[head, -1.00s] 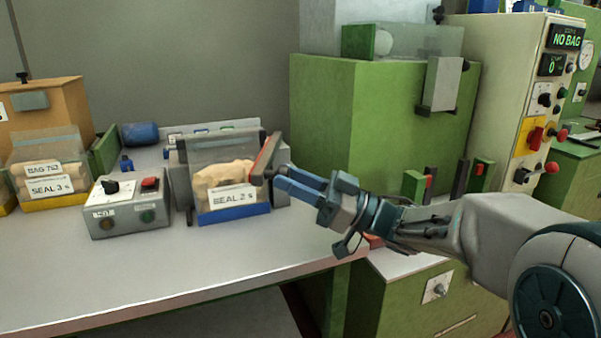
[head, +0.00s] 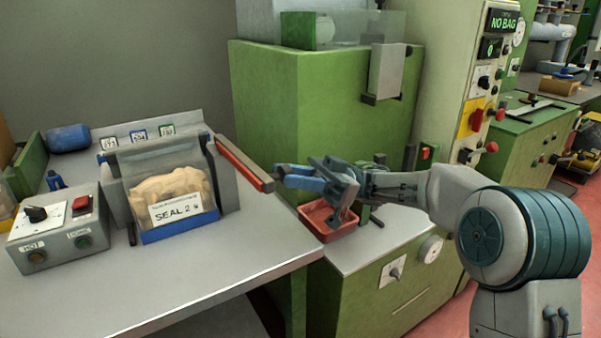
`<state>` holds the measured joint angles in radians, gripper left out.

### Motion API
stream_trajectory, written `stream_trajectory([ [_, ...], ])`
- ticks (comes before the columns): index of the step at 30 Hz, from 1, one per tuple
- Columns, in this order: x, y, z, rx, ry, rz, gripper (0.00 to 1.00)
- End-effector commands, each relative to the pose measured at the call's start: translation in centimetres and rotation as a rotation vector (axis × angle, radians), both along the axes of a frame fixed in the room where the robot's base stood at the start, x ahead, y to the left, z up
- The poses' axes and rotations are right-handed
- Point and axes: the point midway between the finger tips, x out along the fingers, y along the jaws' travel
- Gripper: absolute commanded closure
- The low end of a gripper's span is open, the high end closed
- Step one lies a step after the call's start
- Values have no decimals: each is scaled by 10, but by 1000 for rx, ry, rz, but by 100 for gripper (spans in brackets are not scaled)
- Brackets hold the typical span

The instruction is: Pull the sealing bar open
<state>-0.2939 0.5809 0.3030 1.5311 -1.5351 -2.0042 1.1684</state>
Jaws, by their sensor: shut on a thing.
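The sealing bar (head: 240,161) is a long red and grey bar hinged at the right side of the bag sealer (head: 222,178). It sticks out to the right and toward me, swung away from the front of the sealer. My gripper (head: 279,177), with blue fingers, is shut on the bar's free end. The fingers partly hide that end.
A green cabinet (head: 270,95) rises behind the bar. A red tray (head: 318,222) lies below my gripper. The bench front (head: 200,285) is clear.

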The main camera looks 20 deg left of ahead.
Motion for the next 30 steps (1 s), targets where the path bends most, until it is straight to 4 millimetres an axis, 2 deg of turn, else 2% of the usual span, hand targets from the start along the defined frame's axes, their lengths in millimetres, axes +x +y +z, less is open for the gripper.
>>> stream_trajectory([
  [11,0,2,4,8,-2,-1,100],
  [12,0,2,4,7,-2,-2,64],
  [14,0,1,4,7,-2,-2,48],
  [24,4,-3,1,2,0,-5,48],
  [30,22,-15,-7,4,2,-6,48],
])
